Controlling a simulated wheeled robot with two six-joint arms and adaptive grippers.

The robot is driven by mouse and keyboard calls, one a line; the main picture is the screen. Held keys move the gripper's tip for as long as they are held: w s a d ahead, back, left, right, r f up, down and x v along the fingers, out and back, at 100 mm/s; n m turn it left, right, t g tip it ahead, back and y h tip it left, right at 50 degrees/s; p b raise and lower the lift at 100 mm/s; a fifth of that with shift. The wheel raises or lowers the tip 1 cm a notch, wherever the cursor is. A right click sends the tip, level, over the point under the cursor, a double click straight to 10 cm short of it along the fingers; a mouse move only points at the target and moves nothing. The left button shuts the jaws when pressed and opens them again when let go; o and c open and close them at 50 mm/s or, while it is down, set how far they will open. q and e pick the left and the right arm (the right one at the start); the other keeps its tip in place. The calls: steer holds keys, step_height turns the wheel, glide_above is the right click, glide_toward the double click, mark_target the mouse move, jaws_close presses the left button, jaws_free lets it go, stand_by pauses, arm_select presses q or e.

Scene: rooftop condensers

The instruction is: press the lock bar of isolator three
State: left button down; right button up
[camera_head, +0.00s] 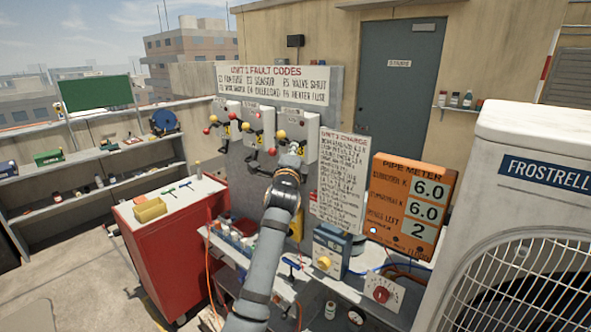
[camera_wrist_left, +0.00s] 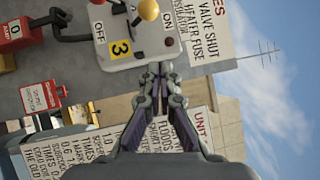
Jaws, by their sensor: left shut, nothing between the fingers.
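Isolator three (camera_head: 304,124) is the rightmost of the grey boxes on the panel. In the left wrist view its face (camera_wrist_left: 112,22) shows a yellow "3" label, ON and OFF marks and a yellow knob (camera_wrist_left: 148,10). A dark bar (camera_wrist_left: 62,22) sticks out beside the box in that view; I cannot tell whether it is the lock bar. In the head view a red knob (camera_head: 272,151) sits at the box's lower left. My left gripper (camera_head: 290,150) is shut and empty, its fingertips (camera_wrist_left: 160,70) at the box's edge; contact is unclear.
Two similar isolators (camera_head: 257,118) stand to the left. A fault-code sign (camera_head: 275,84) is above, and a white text board (camera_head: 341,170) and orange meter (camera_head: 411,204) are to the right. Below is a cluttered bench (camera_head: 310,283); a red cabinet (camera_head: 170,245) stands left.

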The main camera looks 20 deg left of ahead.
arm_select(q)
steer(key=shift+s+f+b, duration=0.95)
steer(key=shift+s+b, duration=0.25)
steer(key=shift+s, duration=1.85)
steer(key=s+a+f+n+g+h, duration=0.1)
steer(key=s+f+n+g, duration=0.4)
steer(key=f, duration=0.9)
steer(key=s+a+f+n+g+h, duration=0.1)
steer(key=s+f+n+g, duration=0.2)
steer(key=s+f, duration=0.75)
steer(key=s+d+f+n+g+h, duration=0.15)
steer(key=s+f+n+g, duration=0.65)
steer(key=s+f, duration=1.1)
step_height(320, 180, down, 24)
steer(key=s+a+b, duration=0.2)
steer(key=a, duration=0.1)
steer(key=s+f+g, duration=0.2)
steer(key=s+f, duration=1.7)
steer(key=shift+a+f+n+b, duration=0.2)
steer(key=shift+a+n+b, duration=0.1)
steer(key=shift+a+b, duration=0.15)
arm_select(e)
step_height(320, 180, down, 6)
steer(key=w+a, duration=0.1)
steer(key=shift+a, duration=0.4)
